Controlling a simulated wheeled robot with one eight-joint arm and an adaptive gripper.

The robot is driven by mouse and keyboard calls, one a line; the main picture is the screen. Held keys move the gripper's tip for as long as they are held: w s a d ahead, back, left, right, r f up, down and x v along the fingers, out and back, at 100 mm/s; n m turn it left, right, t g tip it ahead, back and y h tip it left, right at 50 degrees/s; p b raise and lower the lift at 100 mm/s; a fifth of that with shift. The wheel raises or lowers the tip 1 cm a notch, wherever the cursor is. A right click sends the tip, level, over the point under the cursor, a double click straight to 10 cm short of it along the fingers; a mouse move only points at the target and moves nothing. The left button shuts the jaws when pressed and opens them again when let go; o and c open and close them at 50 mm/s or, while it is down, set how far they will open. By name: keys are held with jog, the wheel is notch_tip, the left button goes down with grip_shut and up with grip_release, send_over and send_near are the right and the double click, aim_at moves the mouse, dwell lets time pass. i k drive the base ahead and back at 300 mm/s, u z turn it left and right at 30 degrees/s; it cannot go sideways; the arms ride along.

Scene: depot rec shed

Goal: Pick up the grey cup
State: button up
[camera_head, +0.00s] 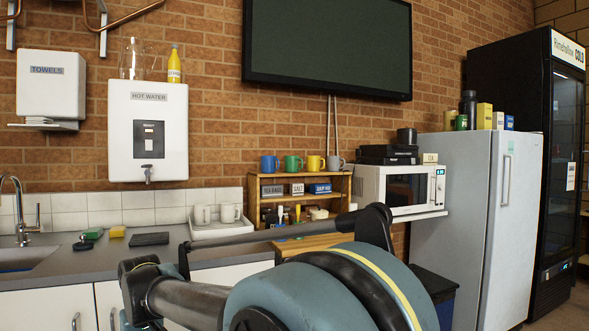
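The grey cup (336,163) stands upright at the right end of the top of a small wooden shelf unit (256,200). It is last in a row after a blue cup (269,164), a green cup (292,163) and a yellow cup (315,163). The microwave (371,187) is close on its right. My arm fills the lower middle of the view, in front of the counter and below the cups. I see no gripper fingers in this view.
A white tray (215,230) with two pale mugs sits on the counter left of the shelf unit. Labelled boxes fill the shelf below the cups. A fridge (475,210) stands right of the microwave.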

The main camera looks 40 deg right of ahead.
aim_at(333, 163)
jog(key=u, duration=1.9)
jog(key=k, duration=2.75)
jog(key=z, duration=2.55)
